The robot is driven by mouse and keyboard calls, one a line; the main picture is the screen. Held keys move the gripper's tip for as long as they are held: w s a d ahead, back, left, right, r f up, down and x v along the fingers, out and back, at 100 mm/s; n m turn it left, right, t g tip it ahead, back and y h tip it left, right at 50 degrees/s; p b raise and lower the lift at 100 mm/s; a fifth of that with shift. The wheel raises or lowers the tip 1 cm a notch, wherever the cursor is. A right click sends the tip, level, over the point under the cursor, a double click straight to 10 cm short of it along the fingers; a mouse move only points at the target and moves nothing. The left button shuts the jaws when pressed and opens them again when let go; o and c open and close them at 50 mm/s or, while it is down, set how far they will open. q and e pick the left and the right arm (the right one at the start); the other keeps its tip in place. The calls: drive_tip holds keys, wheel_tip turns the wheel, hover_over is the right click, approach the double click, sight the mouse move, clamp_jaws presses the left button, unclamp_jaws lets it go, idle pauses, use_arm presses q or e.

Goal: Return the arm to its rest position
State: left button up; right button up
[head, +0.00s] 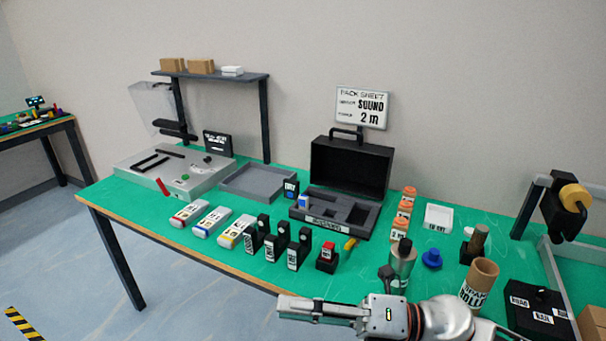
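My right arm comes in at the bottom right with its gripper (292,307) pointing left, over the table's front edge. The fingers are seen from the side, so I cannot tell whether they are open or shut; no held object shows. The gripper is apart from the items on the table. My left arm and gripper are not in view.
The green table (150,212) holds a black open case (350,167) with a grey insert, a grey tray (263,184), and a silver machine (175,175). Floor at left is clear.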

drive_tip(key=w+d+f+m+t+h, duration=0.45)
drive_tip(key=f+m+t, duration=0.25)
drive_tip(key=m, duration=0.5)
drive_tip(key=w+d+f+m+t+h, duration=0.35)
drive_tip(key=d+f+m+t, duration=0.25)
drive_tip(key=m, duration=0.7)
drive_tip(key=s+d+f+m+g+h, duration=0.1)
drive_tip(key=s+d+f+m+h, duration=0.1)
drive_tip(key=f, duration=0.5)
drive_tip(key=s+d+f+m+g+h, duration=0.1)
drive_tip(key=s+d+f+m+h, duration=0.2)
drive_tip(key=s+d+f+m, duration=0.2)
drive_tip(key=s+d+f+m+g+h, duration=0.2)
drive_tip(key=s+d+f+m, duration=0.1)
drive_tip(key=s+f, duration=0.4)
wheel_tip(320, 180, down, 3)
drive_tip(key=shift+s+d+r+h, duration=0.2)
drive_tip(key=shift+d+h, duration=0.2)
